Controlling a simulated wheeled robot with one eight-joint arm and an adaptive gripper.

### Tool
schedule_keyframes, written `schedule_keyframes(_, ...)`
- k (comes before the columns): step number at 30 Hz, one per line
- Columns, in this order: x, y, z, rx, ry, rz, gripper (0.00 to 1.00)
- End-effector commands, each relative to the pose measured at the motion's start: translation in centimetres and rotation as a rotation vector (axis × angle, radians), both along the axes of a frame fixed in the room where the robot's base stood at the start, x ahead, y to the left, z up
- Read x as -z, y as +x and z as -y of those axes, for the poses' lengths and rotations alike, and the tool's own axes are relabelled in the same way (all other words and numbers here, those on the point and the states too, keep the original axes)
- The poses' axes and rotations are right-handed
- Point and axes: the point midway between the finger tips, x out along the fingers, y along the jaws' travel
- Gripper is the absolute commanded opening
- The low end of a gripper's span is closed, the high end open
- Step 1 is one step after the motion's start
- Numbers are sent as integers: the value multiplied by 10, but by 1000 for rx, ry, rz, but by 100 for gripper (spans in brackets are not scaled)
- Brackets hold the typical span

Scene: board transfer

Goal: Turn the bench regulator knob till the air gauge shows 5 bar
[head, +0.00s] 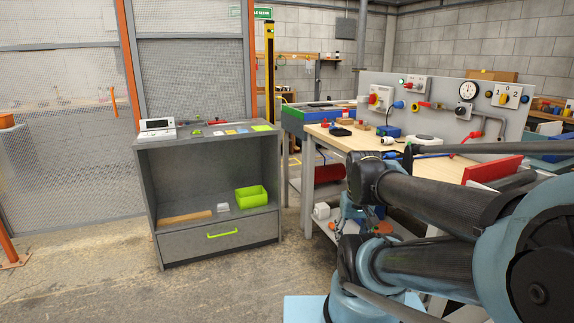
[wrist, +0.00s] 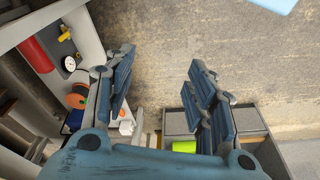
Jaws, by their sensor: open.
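The round white air gauge (head: 468,90) is mounted on the upright grey panel (head: 440,92) at the back of the bench. Its needle is too small to read. Below it is a dark round fitting (head: 463,110) with a pale face. It may be the regulator knob, but I cannot tell for sure. In the wrist view my gripper (wrist: 160,66) is open and empty. It points down at the concrete floor, between bench and cabinet, apart from the panel.
The bench (head: 360,141) carries several small parts and a red block (head: 492,168). The panel also holds a red knob (head: 373,98) and a yellow switch (head: 503,99). A grey cabinet (head: 217,244) with a green bin (head: 251,197) stands left. Floor in front is clear.

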Motion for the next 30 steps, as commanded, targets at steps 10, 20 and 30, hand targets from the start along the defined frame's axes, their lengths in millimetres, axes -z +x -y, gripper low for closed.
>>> schedule_keyframes(10,0,0,0,0,0,0,50)
schedule_keyframes(20,0,0,0,0,0,0,50)
schedule_keyframes(30,-9,-4,6,25,-16,19,84)
